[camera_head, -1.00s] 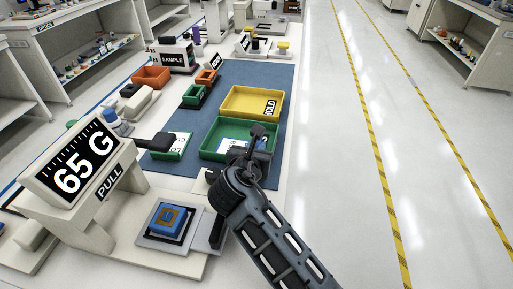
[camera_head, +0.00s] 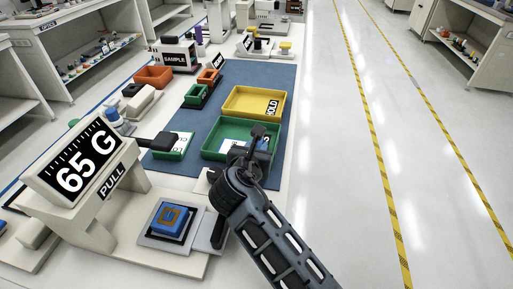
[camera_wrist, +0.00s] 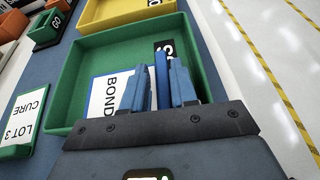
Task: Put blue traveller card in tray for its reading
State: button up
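The blue traveller card has a white face printed "BOND" (camera_wrist: 108,95) and a blue upright grip (camera_wrist: 162,75). Its face lies over the green tray's floor; I cannot tell whether it touches. The large green tray (camera_head: 270,129) lies on the blue mat and also shows in the wrist view (camera_wrist: 75,85). My gripper (camera_wrist: 161,90) is over this tray, with one finger on each side of the blue grip. The fingers are very close to it, and I cannot tell whether they press it. The reading display (camera_head: 78,172) shows "65 G" above a "PULL" sign.
The yellow HOLD tray (camera_head: 250,91) lies just behind the green tray. A green-edged card marked "LOT 3 CURE" (camera_wrist: 22,120) lies to the left. A blue piece (camera_head: 170,216) sits on the front plate. Small orange bins (camera_head: 153,75) stand further back. The aisle floor at right is clear.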

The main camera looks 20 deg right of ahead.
jog(key=shift+s+d+f, duration=0.1)
jog(key=shift+s+f, duration=0.25)
jog(key=shift+s, duration=0.05)
jog(key=v, duration=0.8)
jog(key=r+v, duration=0.1)
jog(key=v, duration=0.3)
jog(key=shift+w, duration=0.25)
